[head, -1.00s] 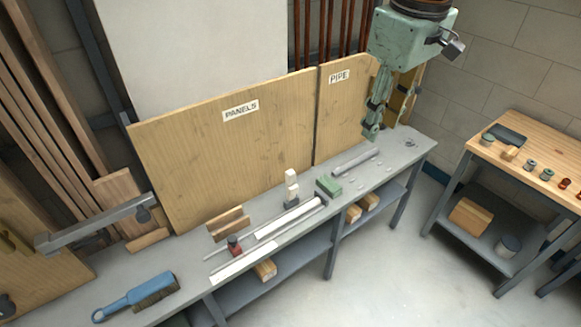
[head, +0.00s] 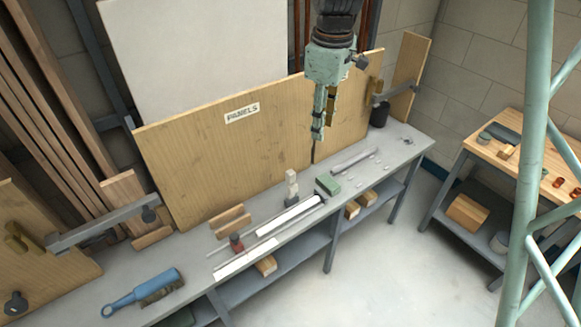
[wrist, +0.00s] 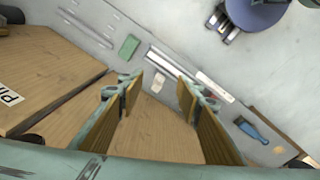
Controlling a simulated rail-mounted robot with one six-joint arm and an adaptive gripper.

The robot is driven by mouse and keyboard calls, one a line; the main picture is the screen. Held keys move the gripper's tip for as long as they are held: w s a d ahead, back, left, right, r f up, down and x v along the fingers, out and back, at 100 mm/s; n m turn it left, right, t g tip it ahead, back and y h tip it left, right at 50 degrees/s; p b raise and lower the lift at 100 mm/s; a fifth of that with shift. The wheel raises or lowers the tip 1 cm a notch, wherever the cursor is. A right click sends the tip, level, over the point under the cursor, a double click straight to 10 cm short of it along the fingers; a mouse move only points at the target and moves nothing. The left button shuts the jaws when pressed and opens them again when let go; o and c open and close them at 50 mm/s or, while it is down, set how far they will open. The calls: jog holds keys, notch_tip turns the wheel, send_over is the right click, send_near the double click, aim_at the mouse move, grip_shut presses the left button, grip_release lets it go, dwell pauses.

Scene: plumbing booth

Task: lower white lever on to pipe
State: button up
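The white lever (head: 291,180) stands upright on a small dark base on the grey workbench, close to the back end of the white pipe (head: 290,216). The pipe lies along the bench. My gripper (head: 317,133) hangs in front of the wooden board, above and behind the lever, to its right in the head view, apart from it. In the wrist view my gripper (wrist: 158,85) has its tan-padded fingers spread with nothing between them.
A green block (head: 327,185) and a grey rod (head: 354,161) lie right of the lever. A red-and-black item (head: 235,243), wooden blocks (head: 229,220) and a blue brush (head: 143,293) are on the left. The panels board (head: 220,150) stands behind the bench.

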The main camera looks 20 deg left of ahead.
aim_at(291, 172)
jog(key=w+a+f+n+p, duration=0.2)
jog(key=w+a+f+n, duration=0.1)
jog(key=a+f, duration=0.6)
jog(key=shift+w+a+f+n+g+p, duration=0.2)
jog(key=shift+a+n+g+p, duration=0.15)
jog(key=shift+a, duration=0.2)
jog(key=shift+f, duration=0.2)
jog(key=shift+f, duration=6.7)
jog(key=shift+c, duration=0.3)
grip_shut()
